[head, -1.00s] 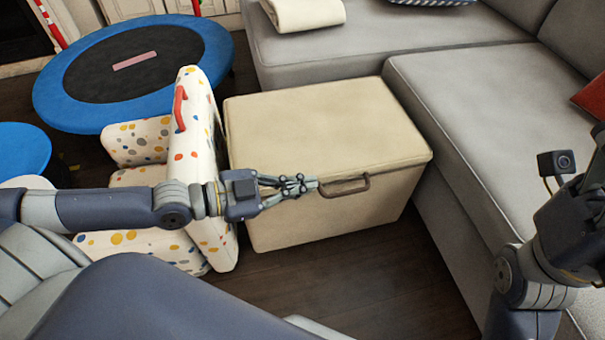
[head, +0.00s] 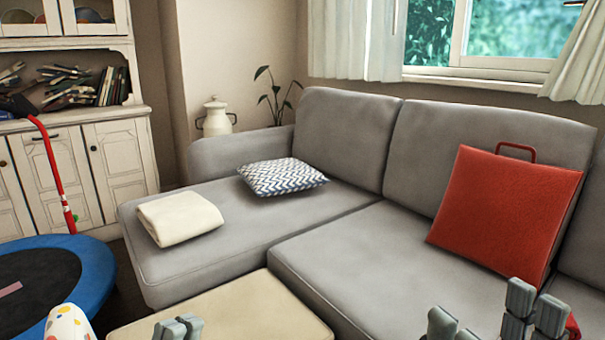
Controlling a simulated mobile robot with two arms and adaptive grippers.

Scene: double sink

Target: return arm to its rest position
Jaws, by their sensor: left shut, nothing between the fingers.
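My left gripper (head: 179,328) shows only as grey fingertips at the bottom edge of the head view, in front of the beige storage box (head: 240,312). The tips are close together, shut with nothing between them. The rest of the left arm is below the picture. At the bottom right, grey finger parts of my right gripper (head: 497,322) stick up in front of the sofa seat.
A grey corner sofa (head: 335,265) fills the middle and right, with a folded cream blanket (head: 180,217), a zigzag cushion (head: 283,177) and a red cushion (head: 503,210) on it. A blue-rimmed trampoline (head: 95,275) and a spotted white piece (head: 68,324) are at the lower left.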

